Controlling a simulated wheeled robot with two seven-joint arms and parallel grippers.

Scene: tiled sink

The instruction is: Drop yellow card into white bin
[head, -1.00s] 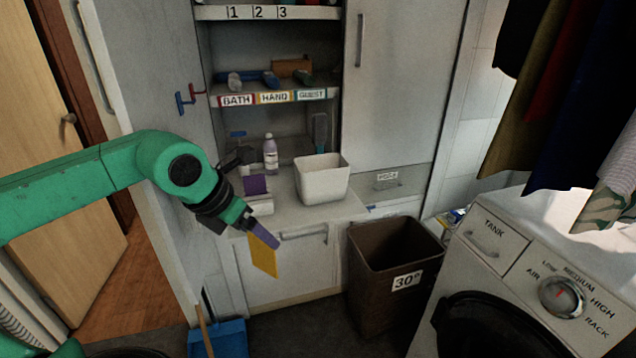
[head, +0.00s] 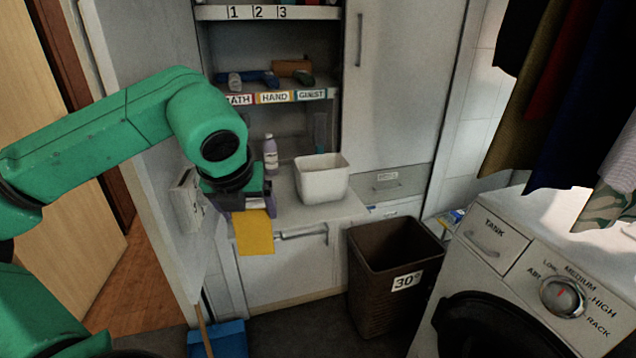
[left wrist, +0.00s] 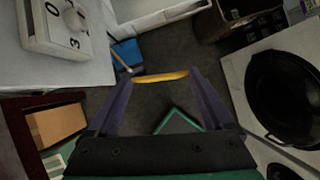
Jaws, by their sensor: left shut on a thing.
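The yellow card (head: 254,232) hangs below my left gripper (head: 247,208) in the head view, in front of the counter's left part. The left gripper is shut on it. In the left wrist view the card (left wrist: 160,77) shows edge-on as a thin yellow strip between the purple fingertips. The white bin (head: 322,182) stands upright on the counter, to the right of the card and apart from it. Its inside bottom is hidden. My right gripper is in neither view.
A purple-white bottle (head: 270,154) stands behind, left of the bin. A brown basket marked 30° (head: 385,300) stands on the floor below right. A washing machine (head: 520,270) is at the right, with hanging clothes above. A blue dustpan (head: 222,338) lies on the floor.

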